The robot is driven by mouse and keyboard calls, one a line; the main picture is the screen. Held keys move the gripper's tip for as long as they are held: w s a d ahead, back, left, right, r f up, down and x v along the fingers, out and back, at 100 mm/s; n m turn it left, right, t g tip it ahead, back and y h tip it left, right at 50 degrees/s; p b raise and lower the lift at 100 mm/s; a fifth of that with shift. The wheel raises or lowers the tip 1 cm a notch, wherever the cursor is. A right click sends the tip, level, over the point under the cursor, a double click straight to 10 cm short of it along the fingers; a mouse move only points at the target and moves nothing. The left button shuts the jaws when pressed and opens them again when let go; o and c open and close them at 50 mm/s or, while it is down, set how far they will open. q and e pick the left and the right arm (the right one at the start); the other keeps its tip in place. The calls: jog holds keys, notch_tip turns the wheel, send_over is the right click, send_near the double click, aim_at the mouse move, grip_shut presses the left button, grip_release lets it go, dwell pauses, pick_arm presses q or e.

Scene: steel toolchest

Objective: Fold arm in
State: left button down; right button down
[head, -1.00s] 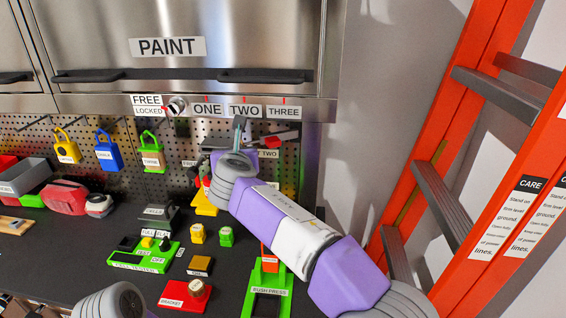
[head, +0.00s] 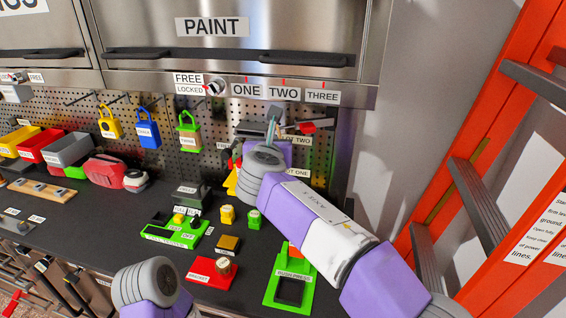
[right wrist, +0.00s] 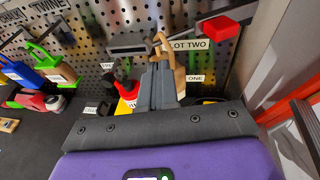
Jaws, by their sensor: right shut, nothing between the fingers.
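My right arm (head: 325,235), with purple and white links, reaches from the lower right of the head view to the pegboard. Its gripper (head: 272,128) is raised in front of the board below the TWO label. In the right wrist view the grey fingers (right wrist: 161,82) are together with nothing between them. A tan hook-shaped thing (right wrist: 167,45) shows just behind the fingertips; I cannot tell whether they touch. A joint of my left arm (head: 148,283) shows at the bottom of the head view; its gripper is out of the picture.
A steel cabinet marked PAINT (head: 212,27) hangs above the pegboard (head: 60,115). A red block (right wrist: 220,30) sticks out by the SLOT TWO label. The dark bench holds a green press (head: 288,290) and several small blocks. An orange ladder (head: 430,215) stands at right.

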jog(key=c, duration=1.8)
grip_release()
jog(key=v, duration=0.6)
jog(key=d+v, duration=0.1)
jog(key=v, duration=0.3)
jog(key=shift+d+p, duration=0.1)
jog(key=shift+p, duration=0.2)
jog(key=shift+c, duration=0.2)
jog(key=shift+o, duration=1.1)
jog(key=shift+s, duration=0.1)
jog(key=o, duration=0.9)
jog(key=a+f+m+g+y+p, duration=0.1)
jog(key=f+p, duration=0.1)
jog(key=w+a+f+m+g+y+p, duration=0.1)
jog(key=a+f+g+y+p, duration=0.1)
jog(key=f, duration=0.1)
jog(key=a+f+g+y+p, duration=0.2)
jog(key=f+p, duration=0.1)
jog(key=shift+w+m, duration=0.35)
jog(key=shift+m, duration=0.05)
jog(key=m+t+p, duration=0.7)
jog(key=m+p, duration=0.9)
jog(key=m, duration=1.4)
send_near(310, 128)
jog(key=w, duration=0.2)
jog(key=shift+y, duration=0.3)
jog(key=shift+p+x, duration=0.9)
jog(key=shift+x, duration=2.55)
jog(key=shift+a, duration=0.15)
jog(key=shift+c, duration=0.3)
